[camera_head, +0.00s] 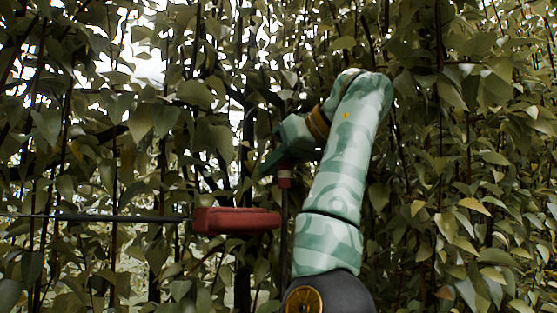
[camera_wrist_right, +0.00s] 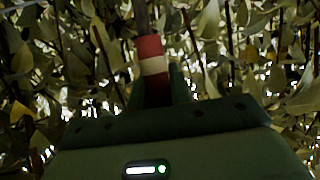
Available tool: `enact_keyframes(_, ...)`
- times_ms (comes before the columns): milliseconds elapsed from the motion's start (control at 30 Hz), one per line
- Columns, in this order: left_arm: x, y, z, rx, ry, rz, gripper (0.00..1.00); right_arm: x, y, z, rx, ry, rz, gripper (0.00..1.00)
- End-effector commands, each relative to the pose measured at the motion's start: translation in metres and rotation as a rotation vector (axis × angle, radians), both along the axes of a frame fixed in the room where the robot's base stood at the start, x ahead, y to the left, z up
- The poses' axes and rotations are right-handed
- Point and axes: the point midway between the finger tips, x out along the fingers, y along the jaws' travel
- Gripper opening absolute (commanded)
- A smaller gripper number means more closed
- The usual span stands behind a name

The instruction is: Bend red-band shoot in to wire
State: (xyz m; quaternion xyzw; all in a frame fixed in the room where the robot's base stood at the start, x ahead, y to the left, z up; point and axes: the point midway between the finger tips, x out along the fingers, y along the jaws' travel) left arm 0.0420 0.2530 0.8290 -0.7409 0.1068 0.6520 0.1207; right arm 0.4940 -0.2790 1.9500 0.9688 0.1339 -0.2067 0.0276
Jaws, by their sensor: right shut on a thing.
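The shoot (camera_head: 285,225) is a thin dark upright stem with a red band (camera_head: 285,178) near my right gripper (camera_head: 277,160). In the right wrist view the band (camera_wrist_right: 149,47) shows red with a pale stripe, just beyond the fingers (camera_wrist_right: 155,88). My right gripper is shut on the shoot close to the band. The wire (camera_head: 100,217) runs in from the left, roughly level. It meets a red block (camera_head: 235,220), whose right end is close to the shoot in the picture. I cannot tell whether they touch. My left gripper is out of view.
Dense leafy foliage (camera_head: 460,190) fills the right side and hangs behind my arm. More leaves and dark stems (camera_head: 65,140) stand at the left, with bright gaps between them. Leaves also crowd both sides of the gripper in the wrist view.

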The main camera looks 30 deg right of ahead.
Motion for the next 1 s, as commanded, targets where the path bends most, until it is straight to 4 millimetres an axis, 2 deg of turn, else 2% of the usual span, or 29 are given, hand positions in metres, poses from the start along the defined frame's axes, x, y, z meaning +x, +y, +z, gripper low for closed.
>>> enact_keyframes(300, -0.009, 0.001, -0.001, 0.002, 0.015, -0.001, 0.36, 0.002, 0.001, -0.002, -0.001, 0.011, 0.001, 0.00)
enact_keyframes(333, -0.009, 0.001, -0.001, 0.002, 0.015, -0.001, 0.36, 0.002, 0.001, -0.002, -0.001, 0.011, 0.001, 0.29)
enact_keyframes(400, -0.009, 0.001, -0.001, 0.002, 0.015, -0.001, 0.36, 0.002, 0.001, -0.002, -0.001, 0.010, 0.001, 0.42)
enact_keyframes(767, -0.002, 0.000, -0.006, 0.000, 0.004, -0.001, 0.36, -0.004, -0.001, 0.000, 0.000, 0.006, 0.001, 0.42)
enact_keyframes(867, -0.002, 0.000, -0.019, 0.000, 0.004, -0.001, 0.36, -0.016, -0.005, 0.003, -0.001, 0.005, 0.000, 0.42)
enact_keyframes(1000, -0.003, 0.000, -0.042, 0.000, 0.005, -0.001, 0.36, -0.044, -0.012, 0.015, 0.000, 0.003, 0.002, 0.42)
